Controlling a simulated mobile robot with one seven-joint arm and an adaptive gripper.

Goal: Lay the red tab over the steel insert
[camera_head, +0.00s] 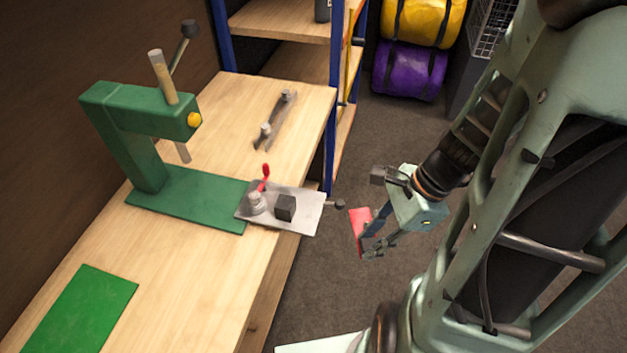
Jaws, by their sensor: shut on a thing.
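My gripper (368,240) is shut on a flat red tab (358,226). It holds the tab over the floor, to the right of the workbench and apart from it. Part of the tab is hidden behind the fingers. A grey metal plate (305,222) lies at the bench's right edge, beside the green press base. On it are a small round steel piece (255,203), a dark block (285,207) and a red-handled lever (265,175). I take the round piece for the steel insert, but cannot be sure.
A green arbor press (140,125) stands on the wooden bench (190,265). A metal tool (275,120) lies behind the plate, and a green sheet (80,310) at front left. A knobbed rod (335,204) sticks out from the plate towards my gripper. Rolled bags (410,70) sit behind.

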